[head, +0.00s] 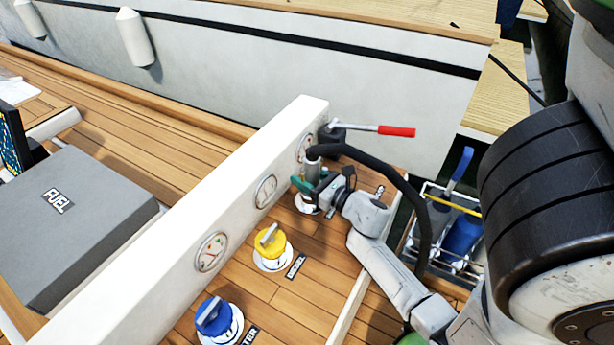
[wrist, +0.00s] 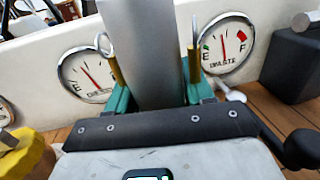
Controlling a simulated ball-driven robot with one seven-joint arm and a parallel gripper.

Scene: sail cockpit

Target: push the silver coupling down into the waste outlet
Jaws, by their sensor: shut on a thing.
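The silver coupling (head: 313,168) is a grey metal cylinder on the end of a black hose (head: 392,172). My gripper (head: 309,184), with green fingers, is shut around it; in the wrist view the coupling (wrist: 143,45) stands between the yellow-tipped fingers (wrist: 150,75). The coupling looks about upright. The waste outlet (head: 306,207) shows as a white ring in the deck just below my gripper. My gripper hides its opening, so I cannot tell whether the coupling's lower end is in it or above it.
A white coaming with gauges (head: 265,192) runs close behind; the waste gauge (wrist: 224,45) is right of the coupling in the wrist view. Yellow (head: 270,241) and blue (head: 213,316) deck caps stand nearer. A red-handled lever (head: 396,131) and a bottle crate (head: 452,262) are right.

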